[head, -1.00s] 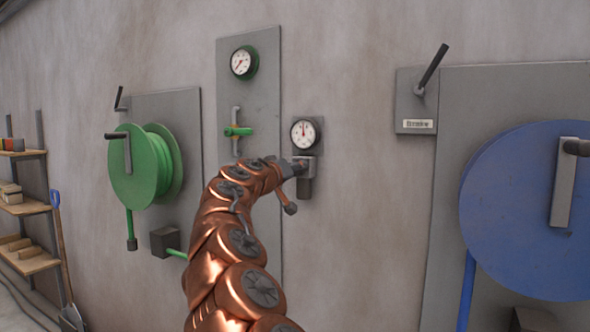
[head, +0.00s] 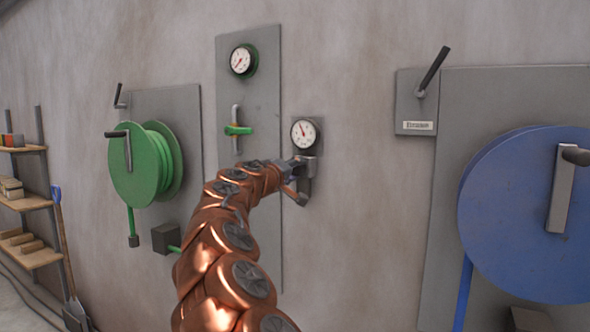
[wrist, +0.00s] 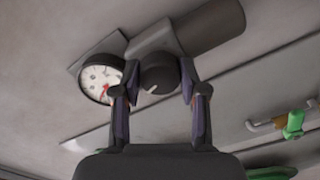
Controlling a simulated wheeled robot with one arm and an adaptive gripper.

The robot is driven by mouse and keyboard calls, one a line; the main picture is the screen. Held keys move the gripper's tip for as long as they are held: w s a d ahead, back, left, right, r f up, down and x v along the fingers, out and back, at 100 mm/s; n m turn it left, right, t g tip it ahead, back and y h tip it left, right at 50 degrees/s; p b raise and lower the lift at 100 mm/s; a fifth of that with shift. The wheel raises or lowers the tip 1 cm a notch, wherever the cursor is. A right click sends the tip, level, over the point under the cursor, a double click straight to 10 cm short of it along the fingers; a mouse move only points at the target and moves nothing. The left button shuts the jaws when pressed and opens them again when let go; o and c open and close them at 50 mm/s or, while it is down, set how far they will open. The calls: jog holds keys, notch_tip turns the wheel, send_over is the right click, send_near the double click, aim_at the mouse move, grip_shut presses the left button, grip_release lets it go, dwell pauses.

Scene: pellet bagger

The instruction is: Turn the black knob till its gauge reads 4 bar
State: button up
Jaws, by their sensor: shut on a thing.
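The black knob (wrist: 158,75) sits on the regulator body, between my gripper's fingers in the wrist view. My gripper (wrist: 157,88) is shut on it, with one finger on each side. A pale mark shows on the knob's face. The white-faced gauge (wrist: 101,80) is left of the knob there, with a red needle. In the head view the same gauge (head: 304,133) stands just above my gripper (head: 303,170), its needle tilted up and left. Its numbers are too small to read. My gripper hides the knob in the head view.
A second gauge (head: 243,61) and a green-handled valve (head: 238,130) are on the grey panel to the left. A green hose reel (head: 140,165) is further left. A large blue reel (head: 530,210) and a lever (head: 432,70) are on the right. Bare wall lies between.

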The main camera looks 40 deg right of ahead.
jog(key=o, duration=1.1)
jog(key=shift+o, duration=0.2)
jog(key=v, duration=1.2)
